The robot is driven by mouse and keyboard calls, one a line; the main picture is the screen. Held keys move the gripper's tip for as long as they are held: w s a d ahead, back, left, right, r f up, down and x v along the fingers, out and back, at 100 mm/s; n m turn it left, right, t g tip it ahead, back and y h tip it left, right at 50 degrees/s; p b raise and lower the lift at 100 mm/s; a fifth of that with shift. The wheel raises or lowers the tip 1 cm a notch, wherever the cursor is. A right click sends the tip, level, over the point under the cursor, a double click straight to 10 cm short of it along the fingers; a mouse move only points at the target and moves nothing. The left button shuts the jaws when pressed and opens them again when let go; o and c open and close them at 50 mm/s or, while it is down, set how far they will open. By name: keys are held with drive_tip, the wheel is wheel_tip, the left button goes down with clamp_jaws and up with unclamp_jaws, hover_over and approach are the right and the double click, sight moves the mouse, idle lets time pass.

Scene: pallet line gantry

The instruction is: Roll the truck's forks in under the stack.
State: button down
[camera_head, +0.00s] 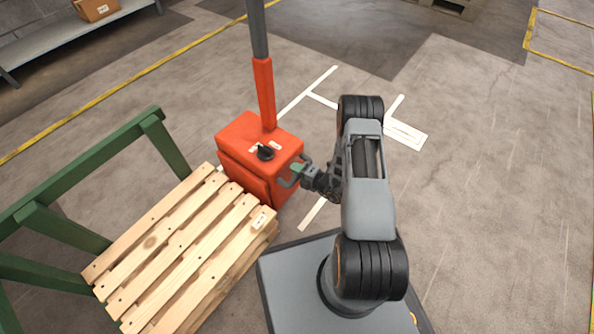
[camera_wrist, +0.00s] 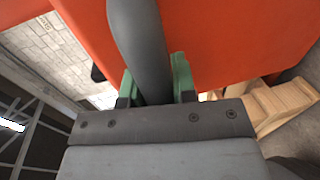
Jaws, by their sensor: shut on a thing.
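The orange truck (camera_head: 256,150) stands upright in the middle of the head view, with a tall mast and a black knob on top. Its near side is against the end of the stack of wooden pallets (camera_head: 183,250). The truck's forks do not show; the body and the stack hide that area. My gripper (camera_head: 297,171) is shut on the truck's grey handle (camera_head: 286,183) at its right side. In the wrist view the green fingers of my gripper (camera_wrist: 157,80) flank the dark handle bar (camera_wrist: 140,40), with the orange body behind it.
A green rail frame (camera_head: 90,160) runs along the left side of the stack. White floor markings (camera_head: 320,97) lie behind and right of the truck. A shelf with a cardboard box (camera_head: 96,9) is at the upper left. The floor at right is clear.

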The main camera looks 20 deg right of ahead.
drive_tip(key=shift+s+a+p, duration=0.35)
drive_tip(key=shift+s+a, duration=0.4)
drive_tip(key=shift+a, duration=0.25)
drive_tip(key=c, duration=1.2)
unclamp_jaws()
drive_tip(key=shift+a, duration=0.1)
drive_tip(key=shift+o, duration=1.4)
drive_tip(key=shift+d, duration=0.2)
drive_tip(key=shift+w+d, duration=0.1)
drive_tip(key=shift+s+d+r, duration=0.1)
drive_tip(key=shift+s+d, duration=0.1)
drive_tip(key=p+v, duration=0.4)
drive_tip(key=v, duration=0.9)
drive_tip(key=shift+s, duration=0.15)
